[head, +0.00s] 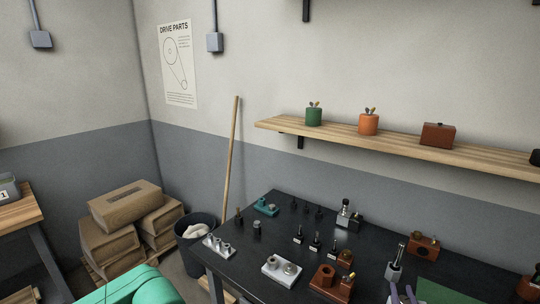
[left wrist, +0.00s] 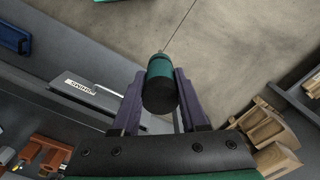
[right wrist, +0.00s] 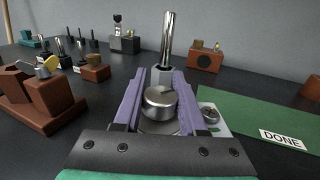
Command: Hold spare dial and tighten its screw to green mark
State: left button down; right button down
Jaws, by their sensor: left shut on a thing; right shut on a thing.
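My right gripper (right wrist: 160,95) is shut on a round silver dial (right wrist: 160,103), with one purple finger on each side of it. A round grey base shows just below the dial. The right fingertips also show at the bottom edge of the head view (head: 402,293). My left gripper (left wrist: 160,85) is shut on a screwdriver (left wrist: 161,85) with a teal and black handle and a thin shaft pointing away. The left gripper is outside the head view. I cannot make out the dial's screw or a green mark.
A silver post in a grey block (right wrist: 166,72) stands just beyond the dial. A green mat (right wrist: 260,120) with a DONE label lies to the right. A reddish-brown block stand (right wrist: 35,100) is at the left. The black bench (head: 250,243) holds several small fixtures.

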pick_arm(q)
notch_tip(320, 180, up, 5)
pick_arm(e)
jog(key=shift+c, duration=1.9)
grip_release()
jog(key=shift+s, duration=0.1)
pick_arm(q)
jog(key=shift+s, duration=0.1)
pick_arm(e)
jog(key=v, duration=0.7)
jog(key=shift+s+a, duration=0.2)
jog(key=shift+w, duration=0.1)
jog(key=shift+f, duration=0.1)
